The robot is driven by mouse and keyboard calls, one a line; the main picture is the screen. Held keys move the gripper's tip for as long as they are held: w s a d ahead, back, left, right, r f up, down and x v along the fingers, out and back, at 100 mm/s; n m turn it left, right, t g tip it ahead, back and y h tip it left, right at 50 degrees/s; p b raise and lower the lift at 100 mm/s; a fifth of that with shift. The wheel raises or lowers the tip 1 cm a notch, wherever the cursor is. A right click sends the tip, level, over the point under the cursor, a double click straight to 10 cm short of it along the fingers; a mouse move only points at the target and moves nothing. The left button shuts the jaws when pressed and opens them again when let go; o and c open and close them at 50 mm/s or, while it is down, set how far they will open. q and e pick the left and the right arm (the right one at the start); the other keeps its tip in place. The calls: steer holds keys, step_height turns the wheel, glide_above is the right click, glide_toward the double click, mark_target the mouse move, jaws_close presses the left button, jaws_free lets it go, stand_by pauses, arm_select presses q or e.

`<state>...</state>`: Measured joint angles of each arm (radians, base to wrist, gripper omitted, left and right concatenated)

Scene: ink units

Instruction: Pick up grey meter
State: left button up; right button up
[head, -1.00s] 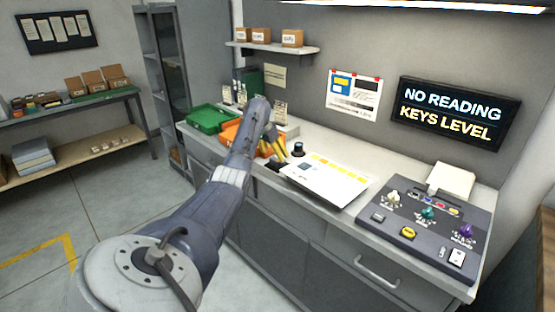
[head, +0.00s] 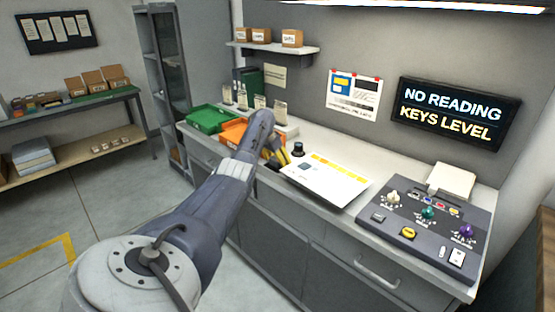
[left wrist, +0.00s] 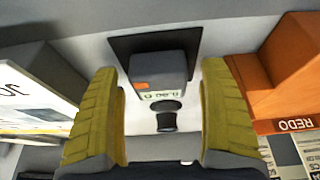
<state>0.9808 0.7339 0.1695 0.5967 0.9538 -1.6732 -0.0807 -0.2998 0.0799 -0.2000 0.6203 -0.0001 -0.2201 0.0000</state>
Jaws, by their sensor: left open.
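The grey meter (left wrist: 158,72) shows in the left wrist view, with an orange mark and a small lit readout. It lies at a dark mat (left wrist: 126,47) on the pale counter. A black round piece (left wrist: 167,116) shows at its near end; I cannot tell if it belongs to the meter. My left gripper (head: 277,154) is open, its yellow fingers on either side of the meter in the wrist view, with gaps showing. In the head view my left arm and gripper hide the meter. My right gripper is not in view.
An orange tray (head: 233,133) marked REDO (left wrist: 295,124) is close beside the gripper. On the other side lies a white printed sheet (head: 325,184). A dark knob-like piece (head: 298,149) stands near it. A green tray (head: 208,119) and a control console (head: 400,222) are farther off.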

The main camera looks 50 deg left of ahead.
arm_select(q)
steer(key=shift+c, duration=0.2)
steer(key=c, duration=1.3)
steer(key=shift+r, duration=0.15)
